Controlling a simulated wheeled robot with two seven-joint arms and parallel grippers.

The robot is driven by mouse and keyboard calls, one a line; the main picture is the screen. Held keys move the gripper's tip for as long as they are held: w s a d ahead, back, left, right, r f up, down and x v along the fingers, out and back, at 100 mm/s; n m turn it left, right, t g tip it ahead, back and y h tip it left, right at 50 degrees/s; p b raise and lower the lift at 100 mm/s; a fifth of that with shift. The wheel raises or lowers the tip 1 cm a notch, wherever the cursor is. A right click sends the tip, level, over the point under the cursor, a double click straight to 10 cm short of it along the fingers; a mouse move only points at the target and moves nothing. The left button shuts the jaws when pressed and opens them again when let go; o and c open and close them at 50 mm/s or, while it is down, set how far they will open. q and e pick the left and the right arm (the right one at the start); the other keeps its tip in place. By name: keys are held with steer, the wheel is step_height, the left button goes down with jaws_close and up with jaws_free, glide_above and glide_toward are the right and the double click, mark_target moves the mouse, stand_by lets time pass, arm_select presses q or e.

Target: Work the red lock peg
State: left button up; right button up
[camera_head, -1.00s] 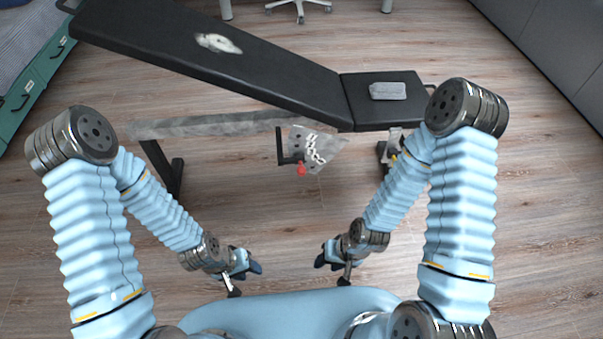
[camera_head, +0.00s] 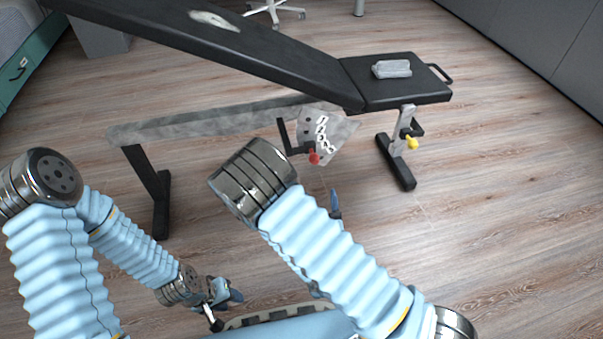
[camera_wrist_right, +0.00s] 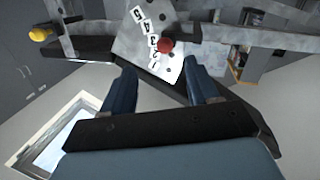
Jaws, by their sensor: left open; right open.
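The red lock peg (camera_head: 314,158) sits on the numbered metal plate (camera_head: 338,138) under the weight bench (camera_head: 385,98). In the right wrist view the red peg (camera_wrist_right: 165,46) shows at the upper middle, beyond and between the fingertips, beside the number strip on the plate (camera_wrist_right: 135,40). My right gripper (camera_wrist_right: 161,84) is open and empty, apart from the peg. In the head view my right arm hides most of it; one finger shows below the plate. My left gripper (camera_head: 222,295) is open and empty at the lower left, far from the peg.
A grey cloth-like item (camera_head: 391,69) lies on the bench seat. A yellow knob (camera_head: 411,142) is on the bench's right leg; it also shows in the right wrist view (camera_wrist_right: 39,34). A bench frame bar (camera_head: 200,122) runs left of the plate. Floor to the right is clear.

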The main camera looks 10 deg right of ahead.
mark_target(315, 163)
steer(key=shift+t, duration=0.3)
steer(key=w, duration=0.4)
steer(key=w+d, duration=0.1)
steer(key=w, duration=0.4)
steer(key=w+r+b, duration=0.1)
steer(key=w, duration=0.3)
steer(key=shift+w+d, duration=0.3)
steer(key=shift+w, duration=0.05)
steer(key=shift+f, duration=0.1)
jaws_close()
